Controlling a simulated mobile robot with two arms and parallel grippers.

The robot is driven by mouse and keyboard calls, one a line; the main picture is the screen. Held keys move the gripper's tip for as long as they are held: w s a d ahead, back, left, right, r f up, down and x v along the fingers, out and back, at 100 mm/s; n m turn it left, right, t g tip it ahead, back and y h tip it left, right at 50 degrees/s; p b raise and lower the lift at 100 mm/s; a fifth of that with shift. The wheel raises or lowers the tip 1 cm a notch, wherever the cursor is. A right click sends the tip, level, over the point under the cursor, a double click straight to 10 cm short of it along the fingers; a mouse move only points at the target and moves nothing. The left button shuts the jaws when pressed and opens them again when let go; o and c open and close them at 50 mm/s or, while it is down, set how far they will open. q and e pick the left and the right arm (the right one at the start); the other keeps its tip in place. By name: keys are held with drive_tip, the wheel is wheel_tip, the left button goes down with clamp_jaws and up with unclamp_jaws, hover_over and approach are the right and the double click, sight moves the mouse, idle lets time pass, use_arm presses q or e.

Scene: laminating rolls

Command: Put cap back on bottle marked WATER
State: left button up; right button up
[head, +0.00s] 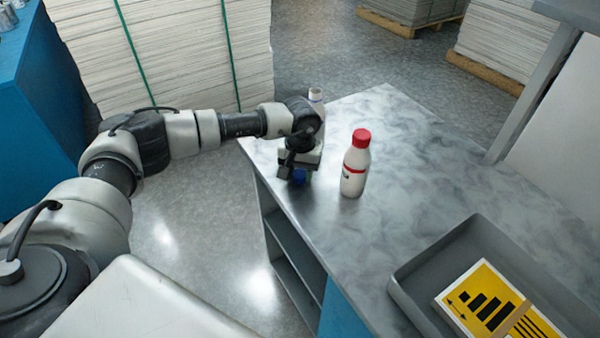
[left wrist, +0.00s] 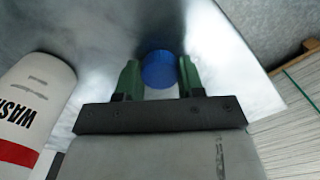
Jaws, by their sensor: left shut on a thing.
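A blue cap (head: 299,176) is held in my left gripper (head: 298,172), low over the near left edge of the table. In the left wrist view the cap (left wrist: 161,70) sits between the green fingers of the left gripper (left wrist: 159,76). A pale bottle (head: 316,94) without a visible cap stands behind my left wrist, near the table's far left corner; most of it is hidden and no marking can be read. A white bottle (head: 354,172) with a red cap stands upright just right of the gripper; its label reads WASH in the left wrist view (left wrist: 30,105). My right gripper is not in view.
A grey tray (head: 425,262) with a yellow-and-black printed item lies at the table's near right. The middle of the marbled table (head: 420,170) is clear. Tall strapped paper stacks (head: 165,50) stand behind my left arm. A post (head: 530,95) rises at the table's right edge.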

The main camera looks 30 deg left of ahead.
sight(301, 174)
use_arm(q)
drive_tip(key=shift+r+b, duration=0.3)
drive_tip(key=shift+r, duration=0.35)
drive_tip(key=r, duration=0.2)
drive_tip(key=b, duration=0.1)
drive_tip(key=shift+s+d+r, duration=0.1)
drive_tip(key=shift+d+r, duration=0.15)
drive_tip(key=shift+r, duration=0.15)
drive_tip(key=s+d+r+b, duration=0.2)
drive_tip(key=s+d+r, duration=0.4)
drive_tip(key=d, duration=0.3)
drive_tip(key=shift+s+r, duration=0.3)
drive_tip(key=shift+r, duration=0.1)
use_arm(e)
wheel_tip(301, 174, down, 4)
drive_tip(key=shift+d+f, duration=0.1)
use_arm(q)
drive_tip(key=shift+f, duration=0.1)
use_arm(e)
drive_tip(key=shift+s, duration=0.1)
